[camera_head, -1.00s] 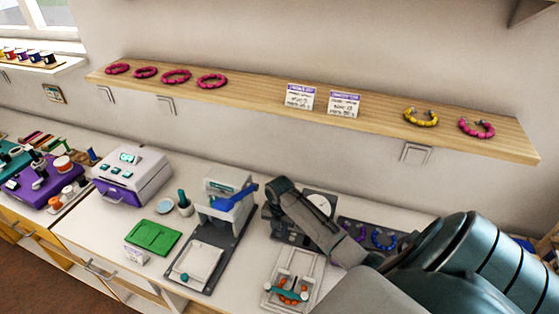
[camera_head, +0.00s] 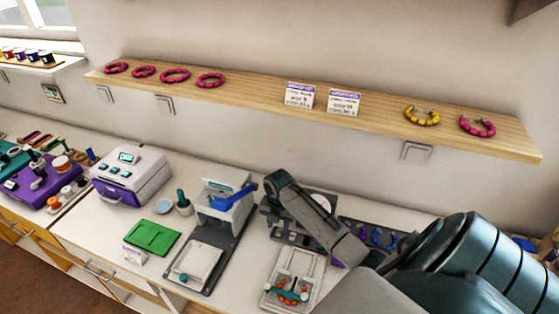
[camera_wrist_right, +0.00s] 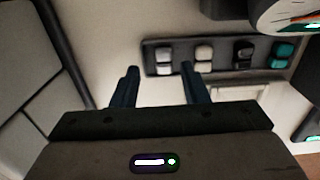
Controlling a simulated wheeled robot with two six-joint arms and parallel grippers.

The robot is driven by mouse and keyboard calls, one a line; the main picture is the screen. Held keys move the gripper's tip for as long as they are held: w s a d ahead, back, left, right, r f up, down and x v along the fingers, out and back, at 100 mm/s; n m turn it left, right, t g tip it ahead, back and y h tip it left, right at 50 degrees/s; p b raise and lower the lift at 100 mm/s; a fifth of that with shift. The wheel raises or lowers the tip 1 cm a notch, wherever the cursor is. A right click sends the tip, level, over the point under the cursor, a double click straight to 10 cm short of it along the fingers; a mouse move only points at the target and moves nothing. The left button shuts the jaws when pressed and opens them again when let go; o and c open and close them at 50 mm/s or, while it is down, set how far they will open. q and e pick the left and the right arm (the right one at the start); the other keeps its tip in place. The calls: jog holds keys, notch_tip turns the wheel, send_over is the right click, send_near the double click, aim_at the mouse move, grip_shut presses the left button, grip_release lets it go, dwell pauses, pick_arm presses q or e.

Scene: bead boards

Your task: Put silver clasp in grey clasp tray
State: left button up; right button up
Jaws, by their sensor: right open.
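In the right wrist view a long dark grey tray (camera_wrist_right: 222,69) holds a row of small clasps. The leftmost is a pale silver clasp (camera_wrist_right: 165,57), with a cream-white clasp (camera_wrist_right: 204,54), a black clasp (camera_wrist_right: 243,53) and a teal clasp (camera_wrist_right: 283,51) to its right. My right gripper (camera_wrist_right: 157,69) is open and appears empty. Its fingers point toward the tray's left end, and the silver clasp shows between the fingertip lines. I cannot tell the height gap. In the head view my right arm hides its fingertips. My left gripper is not in view.
A white press on a dark base (camera_head: 222,230) stands left of my right arm. A pale board with orange beads (camera_head: 291,270) lies below the arm. A green mat (camera_head: 151,237) and a white-purple machine (camera_head: 130,175) are farther left. A wooden shelf (camera_head: 255,95) runs above.

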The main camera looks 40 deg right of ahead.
aim_at(279, 232)
notch_tip(279, 232, up, 10)
jog(key=b, duration=0.3)
jog(key=shift+s, duration=0.2)
